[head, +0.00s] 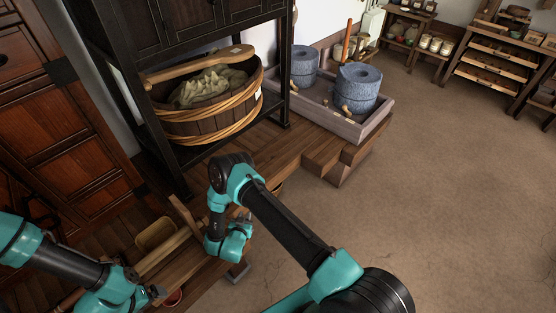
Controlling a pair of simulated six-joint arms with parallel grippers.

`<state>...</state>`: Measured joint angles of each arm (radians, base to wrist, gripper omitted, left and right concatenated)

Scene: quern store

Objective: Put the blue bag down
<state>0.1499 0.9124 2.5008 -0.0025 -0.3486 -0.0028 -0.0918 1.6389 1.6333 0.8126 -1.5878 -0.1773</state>
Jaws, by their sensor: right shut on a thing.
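No blue bag can be made out in the head view. My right gripper (245,217) is low over the end of the wooden bench, with its wrist bent downward. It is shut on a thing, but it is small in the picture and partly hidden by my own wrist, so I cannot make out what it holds. My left gripper (156,292) is at the lower left, by the near side of the same bench. Its fingers are too small and dark to tell whether they are open.
A wooden tray (156,234) lies by the bench. A large wooden tub (208,117) with a paddle stands in the dark cabinet. Stone querns (358,88) stand in a wooden trough (345,128) behind. Shelves (494,72) line the back right. The brown floor at right is clear.

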